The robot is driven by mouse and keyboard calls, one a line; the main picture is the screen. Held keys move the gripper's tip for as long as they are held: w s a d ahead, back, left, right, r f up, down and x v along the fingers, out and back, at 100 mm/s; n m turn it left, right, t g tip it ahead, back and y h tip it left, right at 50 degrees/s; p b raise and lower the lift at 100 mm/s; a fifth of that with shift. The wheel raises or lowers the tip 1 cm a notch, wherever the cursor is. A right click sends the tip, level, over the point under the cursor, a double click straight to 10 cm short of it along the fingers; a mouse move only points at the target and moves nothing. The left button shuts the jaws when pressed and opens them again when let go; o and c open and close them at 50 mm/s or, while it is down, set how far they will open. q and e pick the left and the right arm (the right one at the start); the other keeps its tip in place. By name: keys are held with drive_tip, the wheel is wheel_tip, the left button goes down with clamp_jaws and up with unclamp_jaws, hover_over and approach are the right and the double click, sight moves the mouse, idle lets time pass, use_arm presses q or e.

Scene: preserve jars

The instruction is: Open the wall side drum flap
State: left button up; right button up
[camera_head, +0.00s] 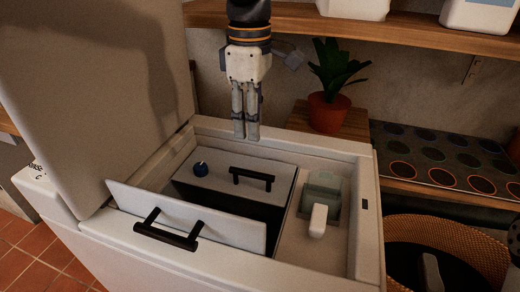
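The top-loading machine (110,232) has its big lid (75,90) raised at the left. A dark gap shows between the flaps. My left gripper (246,136) points down over the wall side rim, behind the wall side flap and apart from its handle. Its fingers are together and hold nothing visible.
A tray with a pale green compartment and white tab (318,222) sits right of the flaps. A potted plant (329,110) stands behind on a wooden surface. A shelf with white containers (480,15) hangs above. A rack (440,158) and woven basket (485,243) are at the right.

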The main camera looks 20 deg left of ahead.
sight(252, 172)
use_arm(q)
drive_tip(key=f, duration=1.1)
drive_tip(key=shift+s+b, duration=0.3)
drive_tip(key=shift+s, duration=0.05)
clamp_jaws()
